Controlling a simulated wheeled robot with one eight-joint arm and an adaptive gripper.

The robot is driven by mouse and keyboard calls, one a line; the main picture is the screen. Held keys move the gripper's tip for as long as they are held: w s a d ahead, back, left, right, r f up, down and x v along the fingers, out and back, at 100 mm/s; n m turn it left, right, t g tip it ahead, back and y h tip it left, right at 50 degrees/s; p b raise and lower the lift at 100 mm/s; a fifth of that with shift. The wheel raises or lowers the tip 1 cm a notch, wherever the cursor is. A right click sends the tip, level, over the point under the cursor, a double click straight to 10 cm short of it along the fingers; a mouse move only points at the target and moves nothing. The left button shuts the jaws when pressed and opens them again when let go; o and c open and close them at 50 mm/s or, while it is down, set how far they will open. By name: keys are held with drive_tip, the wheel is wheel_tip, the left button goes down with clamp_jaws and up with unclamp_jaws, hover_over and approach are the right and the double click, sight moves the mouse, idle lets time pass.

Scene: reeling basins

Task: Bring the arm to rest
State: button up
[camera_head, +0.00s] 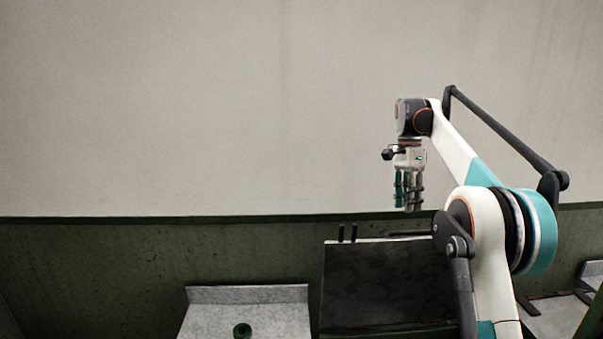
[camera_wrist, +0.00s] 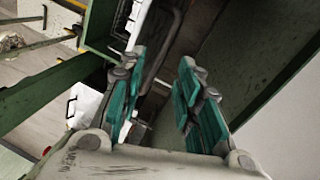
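My gripper (camera_head: 408,190) hangs pointing down from my raised arm, right of centre in the head view, in front of the pale wall. In the wrist view its two teal-padded fingers (camera_wrist: 158,85) stand apart with a clear gap between them. The gripper is open and nothing is between the fingers. In the head view it shows above a dark panel, apart from it.
A dark panel (camera_head: 385,285) stands below my gripper. A dark green wall band (camera_head: 100,270) runs behind. The space left of my gripper is clear.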

drive_tip(key=s+a+f+n+t+b, duration=0.25)
drive_tip(key=s+a+n+b, duration=0.2)
drive_tip(key=s, duration=0.55)
drive_tip(key=s+a+f+n+t+b, duration=0.1)
drive_tip(key=s+a+n+t+b, duration=0.3)
drive_tip(key=s, duration=0.6)
drive_tip(key=s+a+f+n+t+b, duration=0.2)
drive_tip(key=s+f+n+b, duration=0.4)
drive_tip(key=s+f, duration=1.5)
wheel_tip(320, 180, down, 2)
drive_tip(key=t+b, duration=0.1)
drive_tip(key=b, duration=0.2)
drive_tip(key=shift+s+a+n, duration=0.2)
drive_tip(key=shift+a+n, duration=0.15)
